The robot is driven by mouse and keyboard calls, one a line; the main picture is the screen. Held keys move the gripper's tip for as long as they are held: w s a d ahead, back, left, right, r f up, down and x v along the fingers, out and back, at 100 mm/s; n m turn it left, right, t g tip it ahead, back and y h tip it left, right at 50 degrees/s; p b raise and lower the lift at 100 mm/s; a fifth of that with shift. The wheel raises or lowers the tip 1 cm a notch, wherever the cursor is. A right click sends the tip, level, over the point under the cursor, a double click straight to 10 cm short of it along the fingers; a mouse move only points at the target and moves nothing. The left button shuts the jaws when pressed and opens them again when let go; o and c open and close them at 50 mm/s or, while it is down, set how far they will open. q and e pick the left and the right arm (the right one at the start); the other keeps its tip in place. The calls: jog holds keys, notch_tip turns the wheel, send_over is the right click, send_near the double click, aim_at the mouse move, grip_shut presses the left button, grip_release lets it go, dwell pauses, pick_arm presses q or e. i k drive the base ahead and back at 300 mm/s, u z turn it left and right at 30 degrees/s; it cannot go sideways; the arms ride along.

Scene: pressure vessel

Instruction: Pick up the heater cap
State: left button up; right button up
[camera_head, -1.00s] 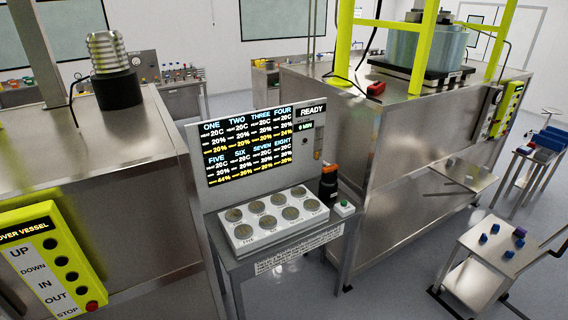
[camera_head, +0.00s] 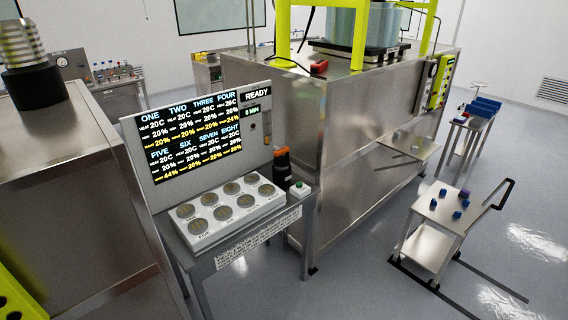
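No gripper of mine shows in the head view. A small steel bench (camera_head: 208,268) stands at the centre left. On it lies a white heater block (camera_head: 228,228) with several round grey-brown discs in two rows. One disc (camera_head: 197,226) is at the front left corner of the block. I cannot tell whether these discs are caps, or which one is the heater cap. A display panel (camera_head: 195,140) stands behind the block and reads READY. A dark bottle with an orange top (camera_head: 282,167) stands at the bench's right, beside a white box with a green button (camera_head: 299,189).
A large steel cabinet (camera_head: 340,160) with a yellow frame stands behind right. Another steel cabinet (camera_head: 75,190) fills the left. A trolley (camera_head: 445,212) with small blue pieces stands at right. Open floor (camera_head: 350,275) lies in front of the bench's right side.

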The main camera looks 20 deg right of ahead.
aim_at(282, 162)
jog(key=z, duration=0.5)
jog(key=i, duration=0.9)
jog(key=z, duration=0.65)
jog(key=i, duration=0.9)
jog(key=u, duration=0.55)
jog(key=i, duration=0.9)
jog(key=u, duration=0.5)
